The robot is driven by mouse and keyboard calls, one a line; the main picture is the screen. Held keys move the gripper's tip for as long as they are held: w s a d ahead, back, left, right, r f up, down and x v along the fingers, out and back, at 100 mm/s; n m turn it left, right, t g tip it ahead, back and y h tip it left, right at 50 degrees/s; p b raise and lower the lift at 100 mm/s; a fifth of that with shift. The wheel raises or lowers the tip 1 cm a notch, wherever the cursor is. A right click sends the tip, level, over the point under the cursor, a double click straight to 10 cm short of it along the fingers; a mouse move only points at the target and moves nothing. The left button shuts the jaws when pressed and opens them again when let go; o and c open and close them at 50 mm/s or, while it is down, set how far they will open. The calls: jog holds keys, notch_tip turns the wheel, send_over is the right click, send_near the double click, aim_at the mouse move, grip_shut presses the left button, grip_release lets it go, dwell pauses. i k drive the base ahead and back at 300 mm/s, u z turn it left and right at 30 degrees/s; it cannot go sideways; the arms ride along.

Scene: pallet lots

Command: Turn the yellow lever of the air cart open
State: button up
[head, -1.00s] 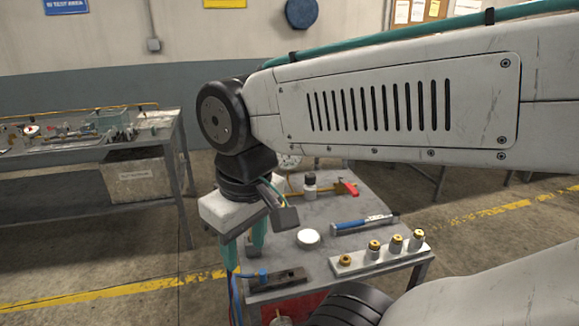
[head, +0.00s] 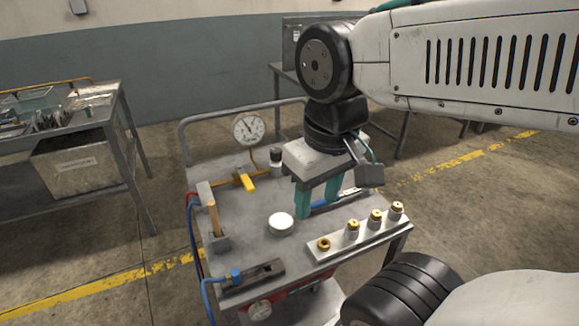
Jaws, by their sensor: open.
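The air cart (head: 240,205) stands in front of me with a grey top. Its yellow lever (head: 246,180) sits toward the back left of the top, on a thin brass-coloured pipe, below a round white gauge (head: 249,129). The lever slants down to the right. My gripper (head: 317,204) points down over the right part of the cart, to the right of the lever and apart from it. Its two teal fingers are spread, with nothing seen held.
On the top are a white round dish (head: 281,222), a rack of brass-topped fittings (head: 352,240), a dark bottle (head: 276,158), a wooden-handled tool (head: 213,216) and a dark block (head: 252,282) with a blue fitting. A bench (head: 118,98) stands at left.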

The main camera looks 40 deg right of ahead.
aim_at(250, 187)
jog(key=z, duration=0.95)
jog(key=k, duration=0.8)
jog(key=u, duration=0.55)
jog(key=i, duration=1)
jog(key=u, duration=0.05)
